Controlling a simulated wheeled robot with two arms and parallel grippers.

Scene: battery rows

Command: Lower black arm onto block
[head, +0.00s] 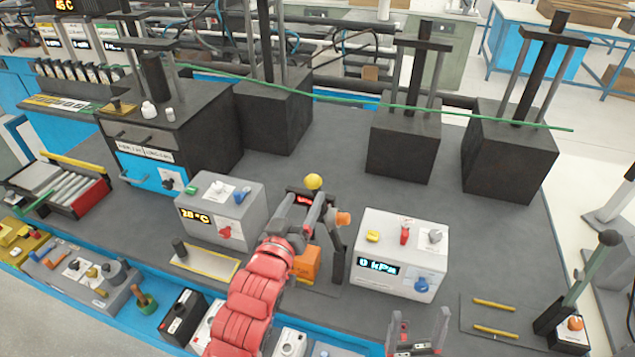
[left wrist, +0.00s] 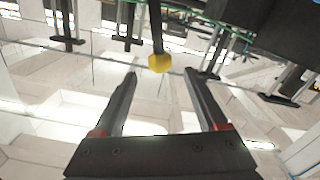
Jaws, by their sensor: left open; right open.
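A black arm (left wrist: 157,28) ends in a yellow knob (head: 313,182). In the left wrist view the yellow knob (left wrist: 159,62) appears between and just beyond the fingertips, with a gap on both sides. An orange block (head: 306,264) stands low beside a black upright (head: 338,264), partly hidden by my red left arm. My left gripper (head: 314,207) is open at the knob, and its fingers (left wrist: 160,82) hold nothing. Whether it touches the arm cannot be told. My right gripper (head: 418,338) is open and empty at the bottom edge of the head view.
A grey temperature box (head: 220,210) stands left of the block and a white pressure box (head: 400,255) right of it. Black press blocks (head: 404,150) stand behind. The grey bench top (head: 350,190) is clear between.

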